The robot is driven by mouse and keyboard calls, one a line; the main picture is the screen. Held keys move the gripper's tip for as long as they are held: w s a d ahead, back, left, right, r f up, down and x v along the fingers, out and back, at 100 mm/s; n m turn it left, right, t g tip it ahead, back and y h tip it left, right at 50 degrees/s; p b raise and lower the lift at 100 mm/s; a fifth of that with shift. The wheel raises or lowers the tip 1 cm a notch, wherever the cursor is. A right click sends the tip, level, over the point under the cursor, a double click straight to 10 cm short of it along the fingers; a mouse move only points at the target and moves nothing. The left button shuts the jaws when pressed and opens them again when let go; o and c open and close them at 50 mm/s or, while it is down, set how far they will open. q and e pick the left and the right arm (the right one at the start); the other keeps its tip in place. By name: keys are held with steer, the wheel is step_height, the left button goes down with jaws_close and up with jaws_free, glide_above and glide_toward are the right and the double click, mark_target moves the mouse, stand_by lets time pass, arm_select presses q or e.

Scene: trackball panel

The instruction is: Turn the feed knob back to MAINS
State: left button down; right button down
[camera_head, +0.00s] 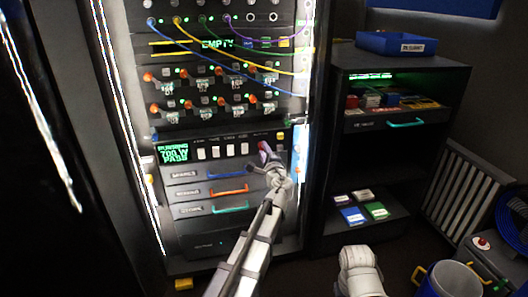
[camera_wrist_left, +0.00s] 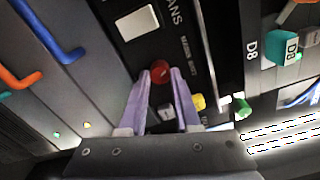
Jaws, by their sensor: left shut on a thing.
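The feed knob looks to be the red round knob (camera_wrist_left: 160,71) on the black panel in the left wrist view. Small lettering beside it is too blurred to read surely, so I cannot tell its setting. My left gripper (camera_wrist_left: 161,76) has its two pale purple fingers closed in on the knob's sides. In the head view my left gripper (camera_head: 265,152) reaches the right part of the black control panel (camera_head: 222,138), largely covering the knob there. A small grey square piece (camera_wrist_left: 167,113) shows between the fingers.
White switches (camera_head: 215,152) sit left of the knob, and drawers with a blue handle (camera_head: 225,174) and others lie below. A yellow piece (camera_wrist_left: 198,102) is close beside my fingers. Cables (camera_head: 210,40) hang across the rack above. A shelf unit (camera_head: 385,62) stands to the right.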

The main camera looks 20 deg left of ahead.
arm_select(q)
steer(key=shift+n, duration=0.3)
stand_by(0.4)
steer(key=c, duration=0.6)
jaws_free()
steer(key=v, duration=0.7)
steer(key=shift+s+d, duration=0.2)
steer(key=shift+s, duration=0.15)
